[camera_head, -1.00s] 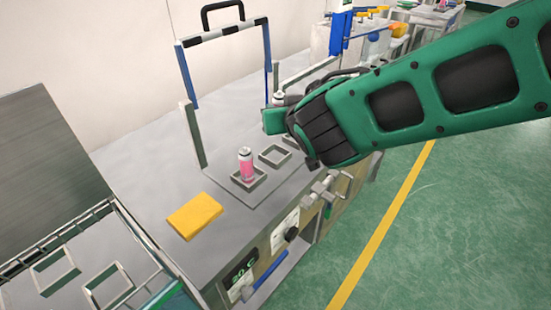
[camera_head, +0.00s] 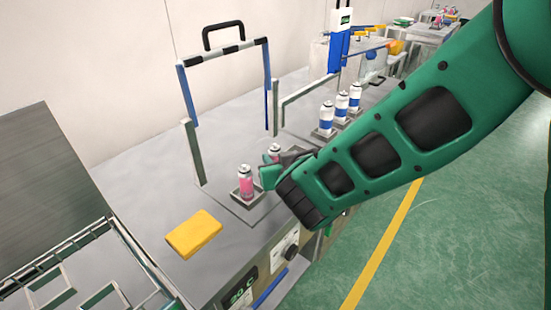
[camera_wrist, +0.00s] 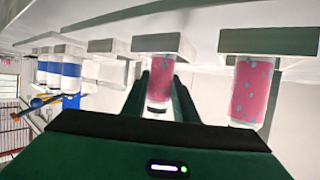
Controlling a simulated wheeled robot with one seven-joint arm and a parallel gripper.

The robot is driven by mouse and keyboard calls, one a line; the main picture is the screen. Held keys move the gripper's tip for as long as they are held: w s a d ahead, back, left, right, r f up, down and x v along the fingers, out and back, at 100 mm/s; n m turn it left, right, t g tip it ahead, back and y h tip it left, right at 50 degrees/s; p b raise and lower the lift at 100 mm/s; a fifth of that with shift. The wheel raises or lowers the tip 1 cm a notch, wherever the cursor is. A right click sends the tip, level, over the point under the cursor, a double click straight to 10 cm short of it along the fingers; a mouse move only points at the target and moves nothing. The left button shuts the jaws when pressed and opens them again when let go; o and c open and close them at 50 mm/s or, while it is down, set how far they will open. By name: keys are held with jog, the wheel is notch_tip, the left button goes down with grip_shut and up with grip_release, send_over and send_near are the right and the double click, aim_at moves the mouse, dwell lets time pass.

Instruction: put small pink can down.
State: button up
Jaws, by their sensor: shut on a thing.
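My gripper (camera_head: 272,170) is shut on a small pink can (camera_head: 275,150) over the bench, right of another pink can. In the wrist view, where the bench top is at the upper edge, the held can (camera_wrist: 162,68) is between the two green fingers, its base at a square holder (camera_wrist: 165,44). I cannot tell whether it rests fully in it. The other pink can (camera_head: 246,182) stands upright in its own square holder (camera_head: 257,199); it also shows in the wrist view (camera_wrist: 252,90). My gripper hides the held can's lower part in the head view.
Several white cans with blue bands (camera_head: 341,107) stand in holders further back. A yellow block (camera_head: 193,234) lies on the bench (camera_head: 150,205) at the front left. A lidded tank with racks (camera_head: 62,268) is at left.

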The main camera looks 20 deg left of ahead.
jog(key=o, duration=1.1)
jog(key=shift+r, duration=0.15)
jog(key=v, duration=1.2)
jog(key=shift+d, duration=0.1)
